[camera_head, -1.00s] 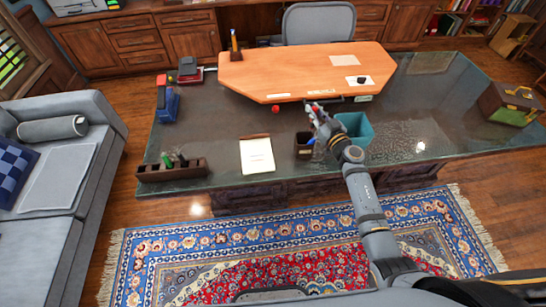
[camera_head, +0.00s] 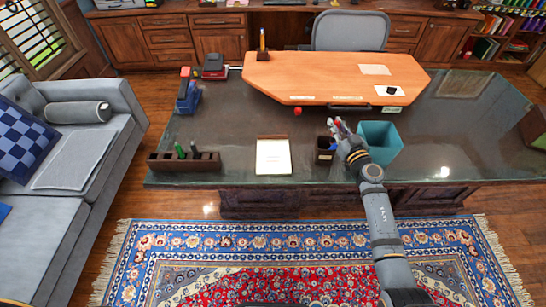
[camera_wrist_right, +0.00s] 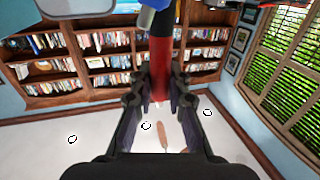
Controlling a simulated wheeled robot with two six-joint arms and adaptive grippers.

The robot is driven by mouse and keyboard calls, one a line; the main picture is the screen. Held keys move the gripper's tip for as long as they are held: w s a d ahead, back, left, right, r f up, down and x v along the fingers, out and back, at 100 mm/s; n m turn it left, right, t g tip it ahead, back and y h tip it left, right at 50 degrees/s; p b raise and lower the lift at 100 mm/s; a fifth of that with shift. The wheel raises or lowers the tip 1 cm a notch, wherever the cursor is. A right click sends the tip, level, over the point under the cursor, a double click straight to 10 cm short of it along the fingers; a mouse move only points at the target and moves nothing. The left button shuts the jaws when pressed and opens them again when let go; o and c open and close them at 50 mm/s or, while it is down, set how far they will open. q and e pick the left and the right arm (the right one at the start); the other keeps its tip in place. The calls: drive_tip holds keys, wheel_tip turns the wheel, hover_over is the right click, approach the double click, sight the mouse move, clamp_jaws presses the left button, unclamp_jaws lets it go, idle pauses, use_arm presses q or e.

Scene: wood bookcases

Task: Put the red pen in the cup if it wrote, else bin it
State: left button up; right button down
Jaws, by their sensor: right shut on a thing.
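My right gripper (camera_head: 340,128) is shut on the red pen (camera_wrist_right: 160,62), which stands between its fingers in the right wrist view. In the head view the gripper is above the desk, just behind the dark cup (camera_head: 325,156) and left of the bin. The cup has something blue in it. The teal, open-topped bin (camera_head: 380,142) stands to the right of the cup, partly behind my right arm. A notepad with a white sheet (camera_head: 273,158) lies left of the cup; any mark on it is too small to tell. My left gripper is out of view.
A dark slotted holder (camera_head: 165,164) with green items stands at the desk's front left. A red ball (camera_head: 297,111) lies near the raised wooden desktop (camera_head: 330,78). A blue-and-red object (camera_head: 187,93) stands at the back left. The dark desk top is clear between holder and notepad.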

drive_tip(key=shift+d, duration=0.1)
drive_tip(key=c, duration=1.2)
unclamp_jaws()
drive_tip(key=shift+s, duration=0.15)
drive_tip(key=v, duration=1.1)
drive_tip(key=shift+s+d, duration=0.1)
drive_tip(key=shift+s, duration=0.3)
